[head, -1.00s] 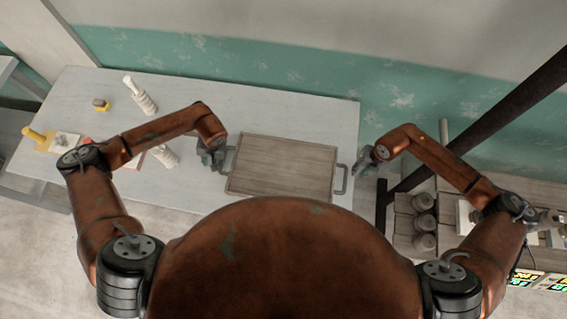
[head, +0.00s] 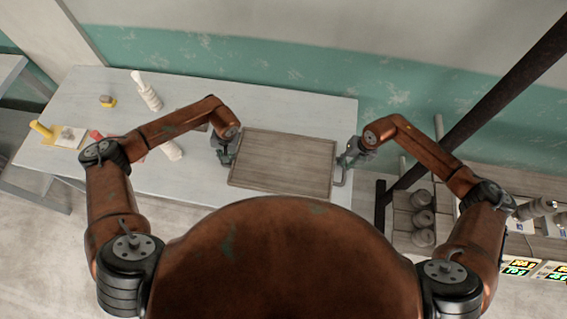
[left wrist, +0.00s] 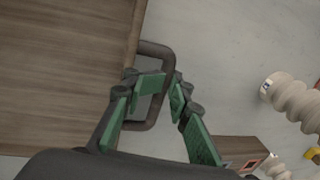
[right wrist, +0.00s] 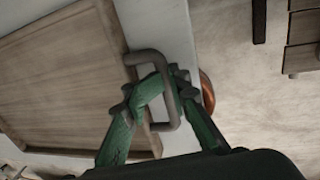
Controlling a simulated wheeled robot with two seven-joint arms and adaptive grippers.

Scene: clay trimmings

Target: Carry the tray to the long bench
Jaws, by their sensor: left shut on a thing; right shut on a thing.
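The tray (head: 283,162) is a flat, brown wooden board with a low rim and a dark loop handle at each short end. It lies at the right end of a pale grey table (head: 215,185). My left gripper (head: 226,152) is shut on the left handle (left wrist: 158,47); in the left wrist view the fingers (left wrist: 163,88) close around its bar. My right gripper (head: 348,155) is shut on the right handle (right wrist: 143,57), its fingers (right wrist: 168,82) on the bar in the right wrist view. I cannot tell which surface is the long bench.
Another table (head: 30,180) is at far left. A wooden shelf with round pots (head: 423,220) and a dark post (head: 480,115) are at right.

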